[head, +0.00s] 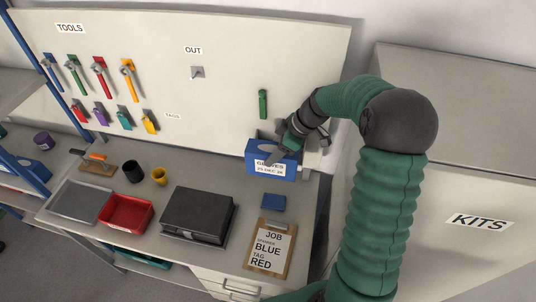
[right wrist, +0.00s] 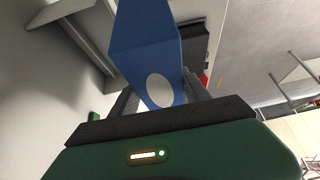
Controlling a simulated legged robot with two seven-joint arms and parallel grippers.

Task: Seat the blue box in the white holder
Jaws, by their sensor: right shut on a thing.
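The blue box (head: 262,168) has a white label reading GLOVES and a date. It is at the right end of the bench, in front of the back panel. My right gripper (head: 284,148) is shut on the box from its upper right side. In the right wrist view the blue box (right wrist: 150,50) sits between the two fingers, with a white oval on its near face. A pale angled frame (right wrist: 72,12) at upper left there may be the white holder; I cannot tell for sure. In the head view the holder is not clearly seen, perhaps hidden behind the box and gripper. My left gripper is not in view.
A clipboard (head: 269,248), small blue item (head: 273,202), dark case (head: 197,215), red tray (head: 125,213) and two cups stand on the bench. Tools hang on the panel (head: 225,100). A KITS cabinet (head: 455,175) stands at right, beside my arm.

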